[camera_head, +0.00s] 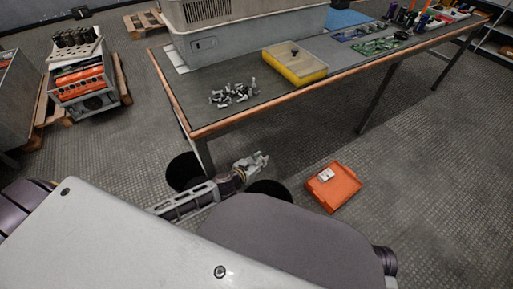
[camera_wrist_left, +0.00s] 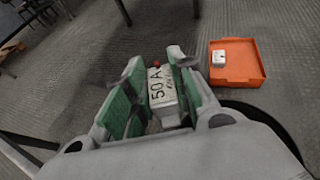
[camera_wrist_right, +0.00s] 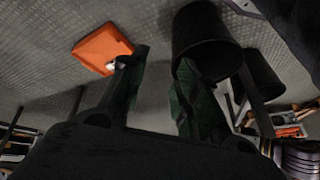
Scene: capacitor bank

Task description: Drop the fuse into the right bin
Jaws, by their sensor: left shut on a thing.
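My left gripper (camera_head: 256,161) is shut on a fuse (camera_wrist_left: 161,88), a pale block marked "50 A" between the green finger pads. In the head view the fuse is too small to make out. The gripper shows just above and left of the right black bin (camera_head: 272,187), which is partly hidden by my body. The left black bin (camera_head: 181,168) stands by the table leg, partly behind my left arm. My right gripper (camera_wrist_right: 158,85) is open and empty in its own wrist view, with a black bin (camera_wrist_right: 203,38) just beyond its fingers.
An orange tray (camera_head: 342,191) with a small white block (camera_head: 326,175) lies on the floor to the right. The table (camera_head: 270,99) holds a yellow-sided box (camera_head: 310,72), metal parts (camera_head: 234,94) and a grey case. A crate with orange parts (camera_head: 82,84) stands at left.

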